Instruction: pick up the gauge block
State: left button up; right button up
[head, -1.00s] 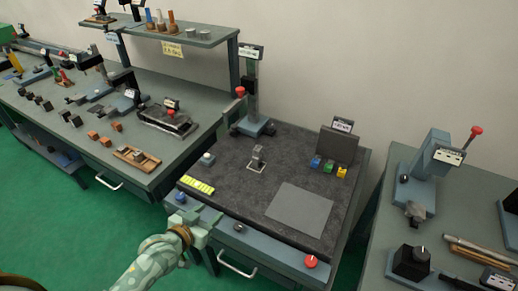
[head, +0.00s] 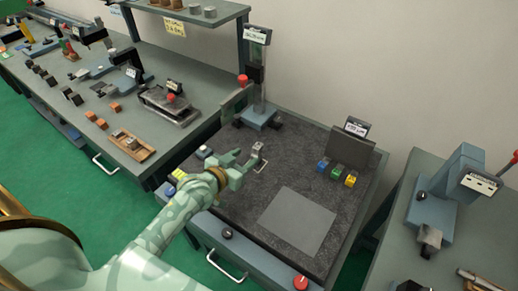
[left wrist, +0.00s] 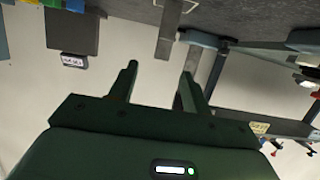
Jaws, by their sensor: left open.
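The gauge block (head: 257,149), a small grey metal block, stands upright on the dark mat inside a white outlined square. My left gripper (head: 244,164) is open and empty, just to the left and front of the block, with its fingers toward it. The left wrist view is upside down. There the block (left wrist: 168,27) hangs from the top edge, beyond the two parted fingers (left wrist: 155,80) and roughly in line with the gap between them. I cannot tell the exact distance. My right gripper is not in view.
A blue stand with a column (head: 257,95) rises behind the block. Blue, green and yellow blocks (head: 337,174) sit to the right before a dark labelled plate (head: 350,148). A bare grey pad (head: 298,220) lies at front right. A red knob (head: 301,283) sits on the front edge.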

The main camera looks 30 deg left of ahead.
aim_at(261, 145)
pick_arm(q)
jog(key=x, duration=0.5)
jog(key=shift+b, duration=0.4)
jog(key=shift+w, duration=0.15)
jog(key=b+x, duration=0.1)
jog(key=x, duration=0.4)
jog(key=shift+w+a+r+b, duration=0.1)
jog(key=shift+b, duration=0.25)
jog(key=shift+r, duration=0.1)
grip_shut()
